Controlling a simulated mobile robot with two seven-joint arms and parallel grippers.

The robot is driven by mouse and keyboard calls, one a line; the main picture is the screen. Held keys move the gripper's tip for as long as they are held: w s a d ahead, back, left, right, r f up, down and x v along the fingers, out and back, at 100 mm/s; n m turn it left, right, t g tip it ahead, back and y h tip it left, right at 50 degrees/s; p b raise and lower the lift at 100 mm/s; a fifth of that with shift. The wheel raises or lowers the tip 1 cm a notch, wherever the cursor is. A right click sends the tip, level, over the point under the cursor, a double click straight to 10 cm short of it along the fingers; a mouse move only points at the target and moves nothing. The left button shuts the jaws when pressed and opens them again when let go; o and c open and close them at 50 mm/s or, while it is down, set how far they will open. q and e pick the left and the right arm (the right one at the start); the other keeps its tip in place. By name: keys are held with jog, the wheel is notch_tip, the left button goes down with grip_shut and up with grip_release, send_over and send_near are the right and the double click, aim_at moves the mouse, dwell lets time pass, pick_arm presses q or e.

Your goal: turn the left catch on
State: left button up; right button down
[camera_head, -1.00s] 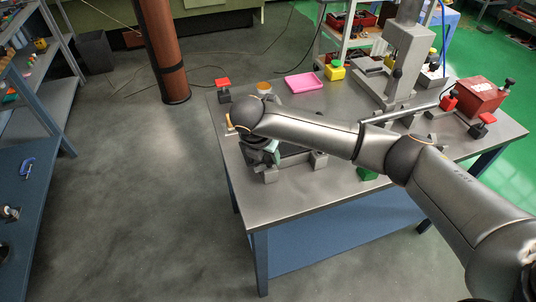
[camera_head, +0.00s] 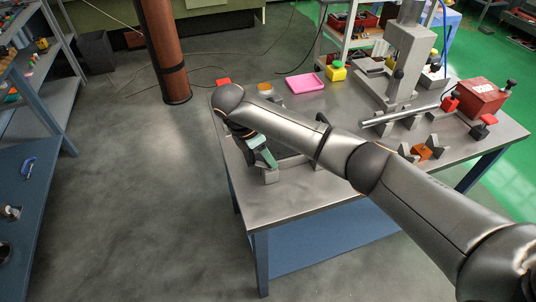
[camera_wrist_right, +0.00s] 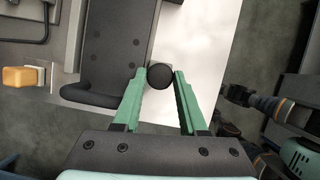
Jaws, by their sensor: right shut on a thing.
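My right gripper (camera_head: 266,158) reaches over the front left part of the metal table, with its green fingers pointing down and right. In the right wrist view, the right gripper (camera_wrist_right: 160,82) has its fingertips on either side of a black round knob (camera_wrist_right: 160,75) and is shut on it. The knob sits at the edge of a dark plate (camera_wrist_right: 118,45). My forearm hides most of this spot in the head view, and I cannot tell which way the catch is turned.
A dark curved handle (camera_wrist_right: 85,97) lies beside the fingers. On the table (camera_head: 310,205) stand a pink tray (camera_head: 305,83), a yellow-and-green button box (camera_head: 336,71), a tall grey press (camera_head: 405,60) and a red box (camera_head: 482,95). An orange block (camera_head: 421,152) sits between grey blocks.

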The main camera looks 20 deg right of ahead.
jog(key=m+g, duration=0.1)
jog(key=m, duration=0.2)
jog(key=m+g, duration=0.1)
jog(key=m, duration=0.2)
jog(key=shift+w+g, duration=0.2)
jog(key=shift+g, duration=0.1)
pick_arm(q)
jog(key=shift+f+b, duration=0.6)
pick_arm(e)
jog(key=shift+w+m+g+y, duration=0.1)
jog(key=shift+m+g+y, duration=0.25)
jog(key=shift+m, duration=0.7)
jog(key=shift+m+g+y, duration=0.25)
jog(key=shift+m+g, duration=0.1)
jog(key=shift+m, duration=0.7)
jog(key=shift+c, duration=2.3)
grip_release()
jog(key=shift+d, duration=0.1)
